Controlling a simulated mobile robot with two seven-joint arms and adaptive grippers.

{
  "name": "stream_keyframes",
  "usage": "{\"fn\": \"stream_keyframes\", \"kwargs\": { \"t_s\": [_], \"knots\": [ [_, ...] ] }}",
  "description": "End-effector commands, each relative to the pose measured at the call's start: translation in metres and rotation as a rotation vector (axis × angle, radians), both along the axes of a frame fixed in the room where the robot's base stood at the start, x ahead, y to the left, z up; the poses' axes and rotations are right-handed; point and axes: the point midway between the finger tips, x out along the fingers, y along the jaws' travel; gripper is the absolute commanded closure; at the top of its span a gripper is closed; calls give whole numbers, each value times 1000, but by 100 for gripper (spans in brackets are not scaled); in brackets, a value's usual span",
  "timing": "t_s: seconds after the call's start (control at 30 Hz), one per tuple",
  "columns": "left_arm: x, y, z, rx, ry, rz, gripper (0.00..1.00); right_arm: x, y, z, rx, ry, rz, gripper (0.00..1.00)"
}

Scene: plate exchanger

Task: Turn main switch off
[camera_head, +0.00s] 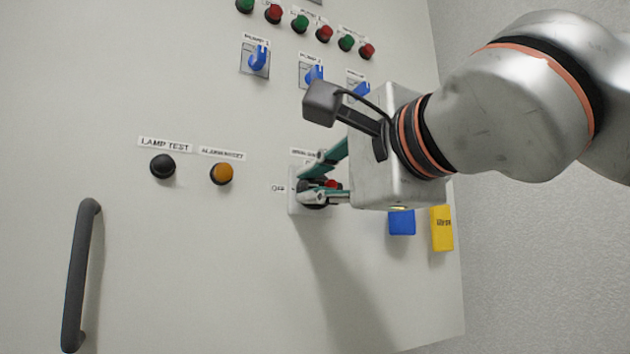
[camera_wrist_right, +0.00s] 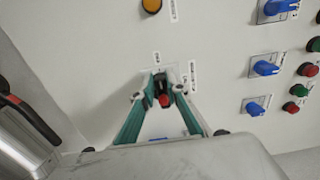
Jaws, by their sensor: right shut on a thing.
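My left gripper is out of view.
A black lamp test button (camera_head: 162,166) and an orange alarm reset button (camera_head: 221,174) sit left of the switch. Blue pump switches (camera_head: 258,58) and red and green lights are above. A dark door handle (camera_head: 80,275) stands out at lower left. Blue (camera_head: 402,222) and yellow (camera_head: 441,229) tags are at right.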

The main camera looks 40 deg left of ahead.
Motion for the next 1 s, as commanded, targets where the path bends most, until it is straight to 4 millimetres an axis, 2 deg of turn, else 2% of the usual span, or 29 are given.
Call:
{"fn": "stream_keyframes", "kwargs": {
  "t_s": [0.4, 0.43, 0.5, 0.83, 1.0],
  "knots": [
    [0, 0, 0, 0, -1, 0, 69, 0, 0, -1, -5, -9, 0, 100],
    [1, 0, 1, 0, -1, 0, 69, 0, 0, -1, -5, -9, 0, 81],
    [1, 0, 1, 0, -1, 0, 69, 0, 0, -1, -4, -8, 0, 69],
    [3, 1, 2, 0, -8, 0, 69, 0, -1, 0, -3, -7, 0, 69],
    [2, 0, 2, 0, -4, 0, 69, -6, -15, 0, -3, -9, 1, 69]
  ]
}}
